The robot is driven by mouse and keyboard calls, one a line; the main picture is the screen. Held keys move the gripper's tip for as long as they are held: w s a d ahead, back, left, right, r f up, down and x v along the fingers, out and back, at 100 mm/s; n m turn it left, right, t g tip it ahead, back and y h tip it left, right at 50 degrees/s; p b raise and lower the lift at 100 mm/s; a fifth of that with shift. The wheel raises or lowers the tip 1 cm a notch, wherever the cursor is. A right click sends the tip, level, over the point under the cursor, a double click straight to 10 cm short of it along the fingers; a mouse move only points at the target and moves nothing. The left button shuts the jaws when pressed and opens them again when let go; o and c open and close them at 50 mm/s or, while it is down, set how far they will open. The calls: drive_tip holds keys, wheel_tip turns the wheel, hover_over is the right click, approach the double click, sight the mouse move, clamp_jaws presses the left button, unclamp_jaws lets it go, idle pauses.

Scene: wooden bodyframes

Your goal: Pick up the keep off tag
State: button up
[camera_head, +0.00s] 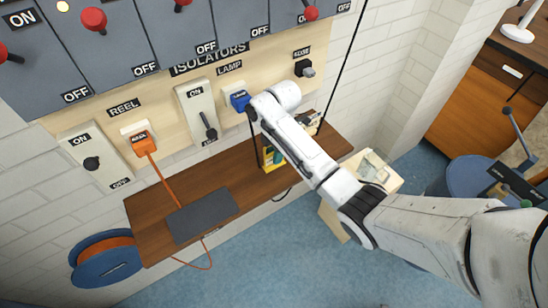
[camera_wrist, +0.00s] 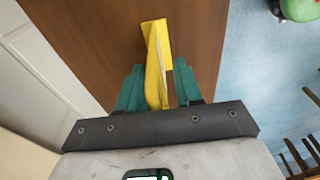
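The keep off tag is most likely the yellow piece (camera_wrist: 156,55) in the wrist view; no lettering on it can be read there. It stands over the brown wooden shelf, between the two teal fingers of my gripper (camera_wrist: 158,88). It lies close to the left finger, and a narrow brown gap shows between it and the right finger. The fingers are apart, so my gripper looks open around it. In the head view, the yellow piece (camera_head: 266,151) shows at the shelf, partly hidden by my arm, with a teal finger of my gripper (camera_head: 276,157) beside it.
The wooden shelf (camera_head: 160,212) runs below a panel of switches and plugs. A dark flat pad (camera_head: 203,215) lies on its left part. An orange cable reel (camera_head: 106,258) is at lower left. A pale box (camera_head: 372,170) stands right of the shelf.

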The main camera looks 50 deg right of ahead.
clamp_jaws()
drive_tip(key=shift+r, duration=0.2)
idle(0.3)
